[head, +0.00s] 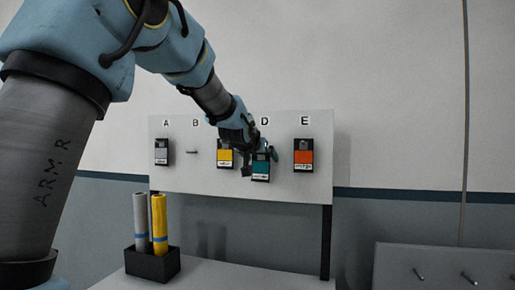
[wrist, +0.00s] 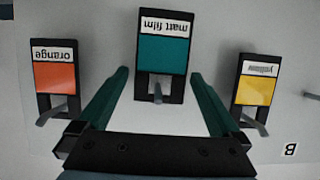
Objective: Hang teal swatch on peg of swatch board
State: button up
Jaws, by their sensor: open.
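The teal swatch (head: 261,168) hangs under the letter D on the white swatch board (head: 230,123). In the wrist view, which is upside down, the teal swatch (wrist: 164,54) has a "matt film" label and a peg (wrist: 157,92) shows in its slot. My gripper (head: 259,158) is at the teal swatch in the head view. In the wrist view my gripper (wrist: 158,75) is open, its two teal fingers on either side of the swatch's slotted end, with gaps to both sides. The board's letter C is hidden behind my arm.
A grey swatch (head: 161,152) hangs under A, a yellow swatch (head: 225,154) left of the teal one, and an orange swatch (head: 303,155) under E. The peg (head: 192,151) under B is bare. A black box (head: 152,266) with two rolls stands below left. Another pegged panel (head: 445,268) is at lower right.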

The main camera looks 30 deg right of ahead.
jog(key=shift+w+d+f, duration=0.15)
jog(key=shift+w+d, duration=0.1)
jog(key=c, duration=1.2)
jog(key=shift+c, duration=0.2)
jog(key=o, duration=1.2)
jog(key=shift+o, duration=0.2)
jog(key=b+v, duration=0.5)
jog(key=v, duration=0.6)
